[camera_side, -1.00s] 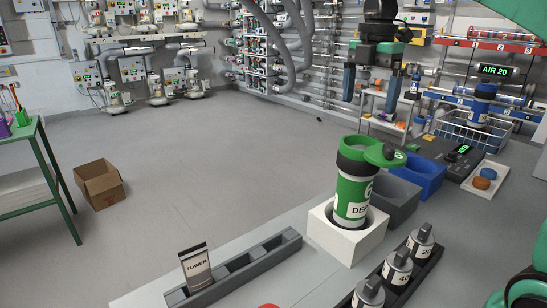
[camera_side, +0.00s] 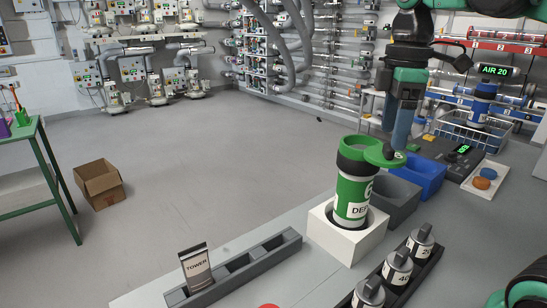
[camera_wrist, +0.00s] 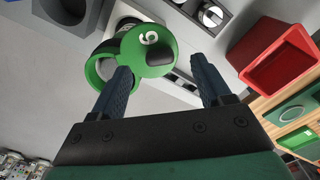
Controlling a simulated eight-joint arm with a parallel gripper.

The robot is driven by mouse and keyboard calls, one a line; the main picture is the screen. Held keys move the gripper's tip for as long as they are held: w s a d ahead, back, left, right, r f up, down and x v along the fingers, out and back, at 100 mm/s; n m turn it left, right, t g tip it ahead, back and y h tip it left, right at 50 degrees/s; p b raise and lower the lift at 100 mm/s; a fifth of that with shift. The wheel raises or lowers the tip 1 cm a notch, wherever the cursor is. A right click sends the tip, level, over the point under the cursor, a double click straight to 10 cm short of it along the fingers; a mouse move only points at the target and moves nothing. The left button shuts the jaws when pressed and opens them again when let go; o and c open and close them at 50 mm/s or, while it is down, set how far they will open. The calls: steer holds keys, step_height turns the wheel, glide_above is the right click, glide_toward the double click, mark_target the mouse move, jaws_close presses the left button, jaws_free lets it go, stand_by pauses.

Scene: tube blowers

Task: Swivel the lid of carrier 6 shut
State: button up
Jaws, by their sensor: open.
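Carrier 6 (camera_side: 352,197) is a green and white canister standing upright in a white block (camera_side: 329,237). Its round green lid (camera_side: 384,154) is swung out to the right of the mouth, so the mouth is uncovered. In the wrist view the lid (camera_wrist: 150,50) bears a 6 and overlaps the carrier's green rim (camera_wrist: 96,70) at one side. My gripper (camera_side: 399,145) is open and points down at the lid's outer side. In the wrist view my gripper (camera_wrist: 167,75) has its fingers apart, the left one over the lid's edge near the rim. I cannot tell whether they touch.
A grey bin (camera_side: 397,204) and a blue bin (camera_side: 428,176) stand behind the carrier. A dark rack with several grey weights (camera_side: 396,270) is at the front right. A grey slotted rack (camera_side: 247,268) with a TOWER card (camera_side: 197,270) lies at the left front.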

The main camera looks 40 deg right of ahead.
mark_target(386, 150)
steer(key=shift+f, duration=1.25)
jaws_close()
